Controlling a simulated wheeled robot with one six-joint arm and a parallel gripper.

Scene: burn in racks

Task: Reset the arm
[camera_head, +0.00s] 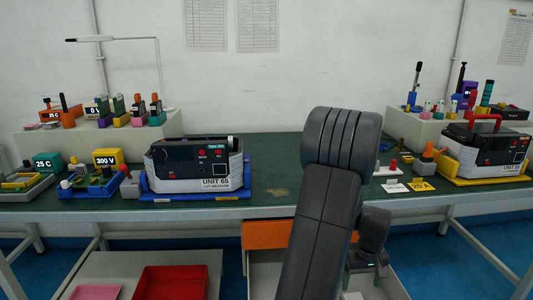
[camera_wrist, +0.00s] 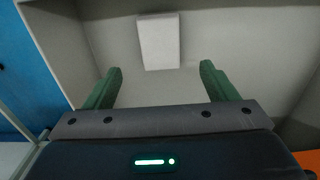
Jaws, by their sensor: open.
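My gripper (camera_wrist: 160,85) shows in the wrist view with its two green fingers spread apart and nothing between them. It points into a pale, box-like space with a white block (camera_wrist: 159,42) beyond the fingertips. In the head view my arm rises in front of the bench and bends back down. The fingertips are mostly hidden there.
The green bench (camera_head: 275,185) holds a black-and-white unit on a blue tray (camera_head: 195,194) and another unit on a yellow tray (camera_head: 440,165). Small instruments stand on raised shelves behind. A red bin (camera_head: 172,283) sits low at the left.

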